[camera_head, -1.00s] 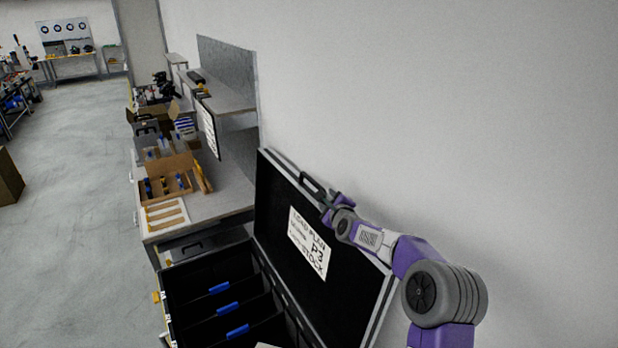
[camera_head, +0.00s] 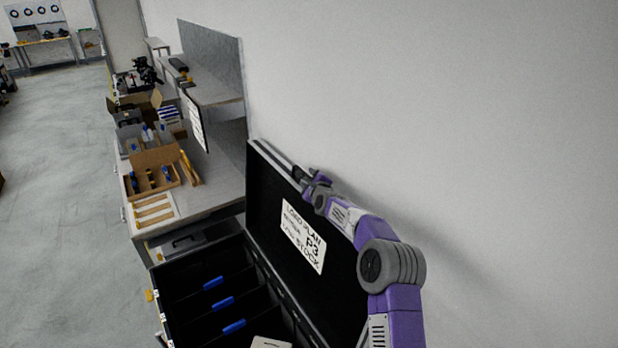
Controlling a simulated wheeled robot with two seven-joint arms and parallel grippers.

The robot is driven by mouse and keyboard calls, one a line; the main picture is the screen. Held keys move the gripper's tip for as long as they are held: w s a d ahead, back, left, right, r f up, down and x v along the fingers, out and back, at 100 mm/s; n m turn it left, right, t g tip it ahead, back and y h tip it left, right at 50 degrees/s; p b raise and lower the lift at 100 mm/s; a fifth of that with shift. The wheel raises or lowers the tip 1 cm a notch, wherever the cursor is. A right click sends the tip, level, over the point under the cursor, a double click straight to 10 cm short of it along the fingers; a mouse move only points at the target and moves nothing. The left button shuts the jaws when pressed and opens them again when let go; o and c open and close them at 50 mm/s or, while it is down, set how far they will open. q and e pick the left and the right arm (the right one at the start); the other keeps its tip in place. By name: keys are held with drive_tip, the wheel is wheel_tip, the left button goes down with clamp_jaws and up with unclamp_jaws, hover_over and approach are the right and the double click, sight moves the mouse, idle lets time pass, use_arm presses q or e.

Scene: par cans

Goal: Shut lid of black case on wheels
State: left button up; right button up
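The black case (camera_head: 180,277) stands open at the bottom centre, with dark compartments and several blue pieces inside. Its lid (camera_head: 268,195) is raised, leaning back near the wall, and carries a white label (camera_head: 303,236) reading "LOAD PLAN P3 STOCK". My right gripper (camera_head: 299,175) is at the lid's top edge, close to where the lid handle was seen. The arm hides part of that edge, and I cannot tell whether the fingers grip anything. My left gripper is not in view. The case's wheels are hidden.
A grey workbench (camera_head: 216,190) with a cardboard box (camera_head: 153,176), bins and a raised shelf stands just beyond the case. A plain wall (camera_head: 450,120) runs close behind the lid. Open floor (camera_head: 60,200) lies on the left.

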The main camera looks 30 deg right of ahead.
drive_tip(key=shift+w+f, duration=0.15)
drive_tip(key=shift+w, duration=0.15)
drive_tip(key=shift+s, duration=0.1)
clamp_jaws()
